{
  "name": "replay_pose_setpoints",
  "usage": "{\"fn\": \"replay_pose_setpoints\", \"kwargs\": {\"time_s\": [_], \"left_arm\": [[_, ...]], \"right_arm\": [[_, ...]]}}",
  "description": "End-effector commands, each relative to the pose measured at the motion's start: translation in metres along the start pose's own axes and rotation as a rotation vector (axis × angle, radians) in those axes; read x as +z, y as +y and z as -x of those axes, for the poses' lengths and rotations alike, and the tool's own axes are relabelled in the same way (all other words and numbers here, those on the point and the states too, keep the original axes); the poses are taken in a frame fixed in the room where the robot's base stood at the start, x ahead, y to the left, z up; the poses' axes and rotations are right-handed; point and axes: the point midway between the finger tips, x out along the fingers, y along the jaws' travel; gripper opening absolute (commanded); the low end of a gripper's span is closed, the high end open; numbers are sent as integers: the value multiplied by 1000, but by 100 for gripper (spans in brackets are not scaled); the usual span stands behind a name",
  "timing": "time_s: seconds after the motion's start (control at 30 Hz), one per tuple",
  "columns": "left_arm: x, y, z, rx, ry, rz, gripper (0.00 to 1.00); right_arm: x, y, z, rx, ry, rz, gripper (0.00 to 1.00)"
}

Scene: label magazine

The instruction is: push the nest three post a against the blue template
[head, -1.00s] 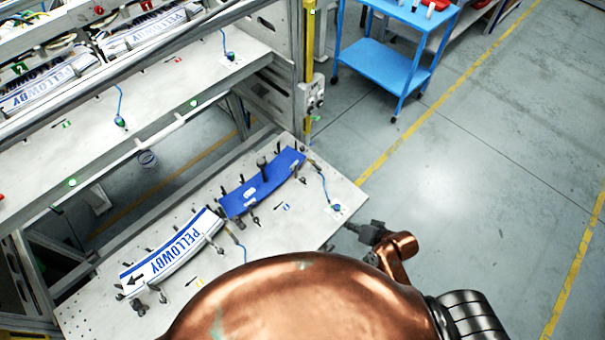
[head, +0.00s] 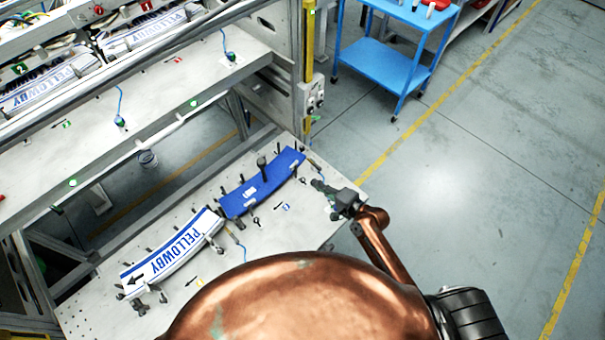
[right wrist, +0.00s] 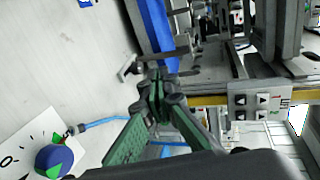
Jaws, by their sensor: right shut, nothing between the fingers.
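The blue template (head: 262,183) lies on the lower white table (head: 275,235), with small dark posts around its edges. One post (head: 303,181) stands at its near right end, just off the fingertips. I cannot tell which post is post a. My right gripper (head: 316,184) reaches over the right end of the table, shut and empty, pointing left toward the template's end. In the right wrist view the shut green fingers (right wrist: 157,85) point at the blue template's edge (right wrist: 158,30), with a metal post (right wrist: 128,68) just left of the tips. My left gripper is not in view.
A white PELLOWBY label plate (head: 172,250) lies left of the template among its own posts. A blue-and-green knob (right wrist: 52,160) with a blue cable sits near the gripper. An upper shelf stands behind. A blue cart (head: 385,65) stands on open floor.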

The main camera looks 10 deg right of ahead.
Motion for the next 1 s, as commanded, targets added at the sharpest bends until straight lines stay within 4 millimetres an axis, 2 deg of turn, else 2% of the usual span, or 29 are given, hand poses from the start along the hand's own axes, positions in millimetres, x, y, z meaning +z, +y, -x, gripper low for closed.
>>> {"fn": "replay_pose_setpoints", "kwargs": {"time_s": [0.03,0.2,0.4,0.6,1.0], "left_arm": [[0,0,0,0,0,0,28],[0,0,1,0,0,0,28],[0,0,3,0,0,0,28],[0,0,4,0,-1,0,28],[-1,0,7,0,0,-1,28]], "right_arm": [[0,-1,-12,-2,-1,0,0],[0,-3,-44,-1,0,1,0],[0,-10,-68,0,1,2,0],[0,-12,-75,1,1,2,0],[-5,-11,-73,2,11,-1,0]]}}
